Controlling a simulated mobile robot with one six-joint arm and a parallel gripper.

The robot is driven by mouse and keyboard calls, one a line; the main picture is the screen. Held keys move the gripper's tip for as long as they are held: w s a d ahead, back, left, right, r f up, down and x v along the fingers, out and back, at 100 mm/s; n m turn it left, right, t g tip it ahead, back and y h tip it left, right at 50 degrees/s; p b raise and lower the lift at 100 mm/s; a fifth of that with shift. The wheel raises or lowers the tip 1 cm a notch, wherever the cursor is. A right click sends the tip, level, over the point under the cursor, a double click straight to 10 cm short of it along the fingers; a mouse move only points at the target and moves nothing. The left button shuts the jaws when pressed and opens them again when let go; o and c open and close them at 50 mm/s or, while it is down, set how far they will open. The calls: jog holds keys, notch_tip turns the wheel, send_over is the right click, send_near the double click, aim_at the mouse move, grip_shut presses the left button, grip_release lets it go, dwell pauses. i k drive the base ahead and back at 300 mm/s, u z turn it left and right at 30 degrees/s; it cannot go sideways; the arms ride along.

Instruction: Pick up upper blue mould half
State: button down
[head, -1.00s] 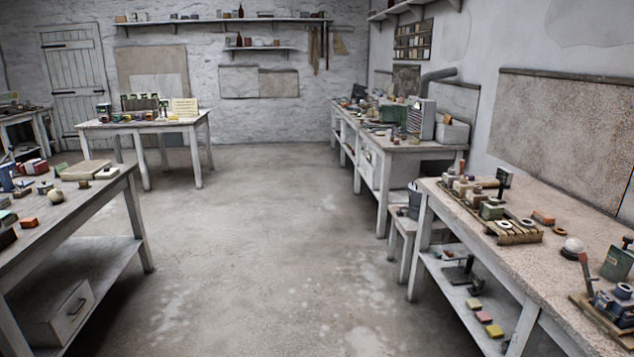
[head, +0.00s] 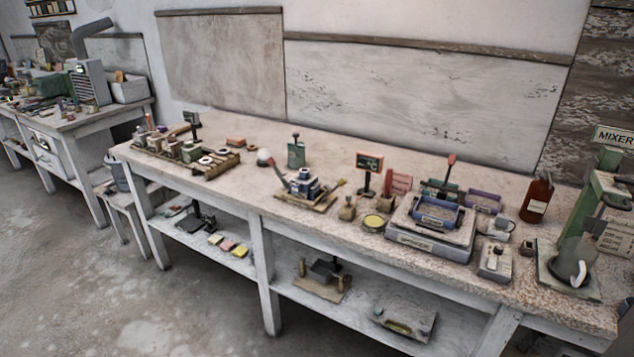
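Two blue things stand on the long workbench (head: 230,125) in the head view. One is a small dark-blue stacked block (head: 304,184) on a wooden board, with a red-tipped lever at its left. The other is a blue trough-like piece (head: 436,214) on a grey labelled machine (head: 430,243) further right. Both are small, and I cannot tell for certain which one is the upper blue mould half. My gripper is not in view.
A green mixer (head: 590,230) stands at the bench's right end beside a dark red bottle (head: 537,198). A wooden rack (head: 190,158) with several small items is at the left. A lower shelf (head: 350,315) holds fixtures. The floor (head: 90,270) at the left front is clear.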

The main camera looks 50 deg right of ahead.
aim_at(305, 181)
jog(key=u, duration=1.25)
jog(key=k, duration=0.1)
jog(key=z, duration=2.8)
jog(key=k, duration=0.9)
jog(key=u, duration=0.15)
jog(key=i, duration=0.85)
